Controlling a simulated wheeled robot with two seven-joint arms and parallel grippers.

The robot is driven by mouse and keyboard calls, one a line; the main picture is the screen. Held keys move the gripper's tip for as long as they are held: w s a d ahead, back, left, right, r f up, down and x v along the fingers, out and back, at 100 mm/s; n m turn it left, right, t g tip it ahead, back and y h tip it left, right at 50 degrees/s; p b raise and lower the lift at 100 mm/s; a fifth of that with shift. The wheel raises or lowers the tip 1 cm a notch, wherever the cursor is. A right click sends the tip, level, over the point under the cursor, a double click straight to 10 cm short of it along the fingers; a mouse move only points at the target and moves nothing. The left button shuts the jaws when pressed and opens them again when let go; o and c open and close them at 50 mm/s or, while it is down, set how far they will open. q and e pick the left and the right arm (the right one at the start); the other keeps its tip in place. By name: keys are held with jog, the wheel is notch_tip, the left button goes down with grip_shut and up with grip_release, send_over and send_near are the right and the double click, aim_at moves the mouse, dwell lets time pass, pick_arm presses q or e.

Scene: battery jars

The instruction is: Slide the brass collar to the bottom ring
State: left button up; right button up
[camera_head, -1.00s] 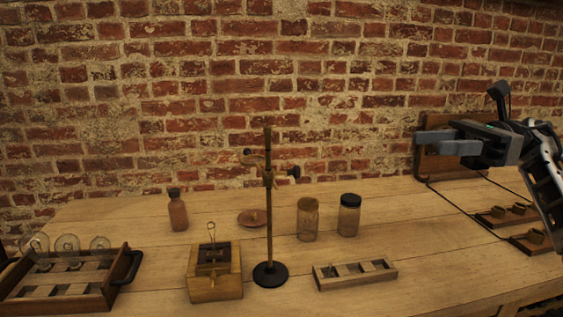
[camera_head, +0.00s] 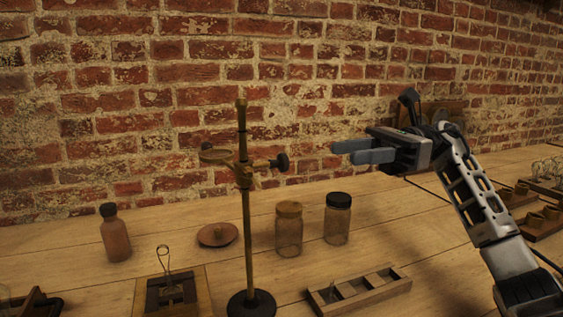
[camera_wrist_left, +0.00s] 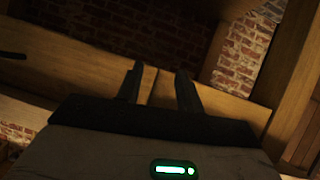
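A brass collar (camera_head: 243,173) sits on the upper part of an upright brass rod (camera_head: 248,235) in the head view. A loop-ended arm (camera_head: 213,156) sticks out left from it and a dark knob (camera_head: 281,162) sticks out right. The rod stands on a round black base (camera_head: 251,304). A dark band (camera_head: 242,129) shows on the rod above the collar; I cannot make out a lower ring. My right gripper (camera_head: 350,152) is open and empty, right of the knob and apart from it. My left gripper (camera_wrist_left: 158,82) shows only in the left wrist view, open and empty.
Two jars, one brass-lidded (camera_head: 289,230) and one black-lidded (camera_head: 337,220), stand right of the rod. A compartmented wooden tray (camera_head: 335,307) lies in front. A brown bottle (camera_head: 116,238), a copper dish (camera_head: 217,236) and a wooden box (camera_head: 196,300) are left. A brick wall (camera_head: 300,60) stands behind.

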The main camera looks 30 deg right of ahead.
aim_at(287, 160)
jog(key=p+x, duration=0.1)
jog(key=x, duration=1)
jog(key=shift+w+a, duration=0.2)
jog(key=shift+w+a+p, duration=0.1)
jog(key=shift+a+p, duration=0.2)
jog(key=shift+a, duration=0.15)
pick_arm(q)
jog(key=shift+a+r+t, duration=0.15)
jog(key=shift+a+r, duration=0.05)
jog(key=shift+r, duration=0.3)
jog(key=shift+a+r+t, duration=0.15)
jog(key=shift+a+r, duration=0.05)
jog(key=shift+r, duration=0.3)
